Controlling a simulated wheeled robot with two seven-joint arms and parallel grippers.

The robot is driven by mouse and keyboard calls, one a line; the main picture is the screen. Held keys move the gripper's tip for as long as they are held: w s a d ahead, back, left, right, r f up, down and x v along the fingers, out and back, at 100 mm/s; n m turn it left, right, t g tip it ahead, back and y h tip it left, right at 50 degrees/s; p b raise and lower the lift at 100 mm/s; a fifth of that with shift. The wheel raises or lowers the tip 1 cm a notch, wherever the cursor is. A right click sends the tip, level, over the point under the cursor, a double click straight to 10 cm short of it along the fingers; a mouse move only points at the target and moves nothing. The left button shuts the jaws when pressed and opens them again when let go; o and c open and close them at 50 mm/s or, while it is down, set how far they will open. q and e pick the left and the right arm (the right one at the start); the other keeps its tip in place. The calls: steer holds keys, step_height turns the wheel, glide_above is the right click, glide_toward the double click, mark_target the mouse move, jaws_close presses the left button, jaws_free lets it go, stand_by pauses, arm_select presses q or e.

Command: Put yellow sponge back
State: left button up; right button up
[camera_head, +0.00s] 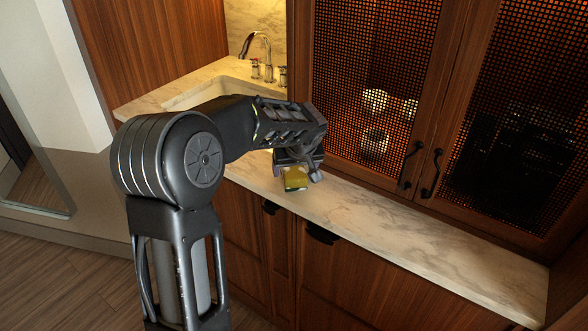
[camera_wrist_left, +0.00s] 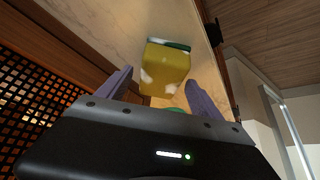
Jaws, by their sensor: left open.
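The yellow sponge (camera_head: 296,176) has a green edge and lies on the marble counter near its front edge, below my left gripper. My left gripper (camera_head: 298,168) is open, and its fingers hide part of the sponge in the head view. In the left wrist view the sponge (camera_wrist_left: 167,65) shows ahead, between and slightly beyond the two purple-grey fingertips (camera_wrist_left: 158,76) of the gripper. No contact with the sponge is clear. My right gripper is not in view.
The marble counter (camera_head: 420,248) is clear to the right. A sink (camera_head: 205,93) with a faucet (camera_head: 258,50) is at the back left. Closed mesh-front cabinet doors (camera_head: 370,90) rise behind the counter. A small green thing (camera_wrist_left: 172,109) shows near the gripper's palm, partly hidden.

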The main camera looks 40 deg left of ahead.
arm_select(q)
steer(key=b+v, duration=0.1)
steer(key=v, duration=1)
steer(key=shift+s+d, duration=0.1)
steer(key=shift+s, duration=0.05)
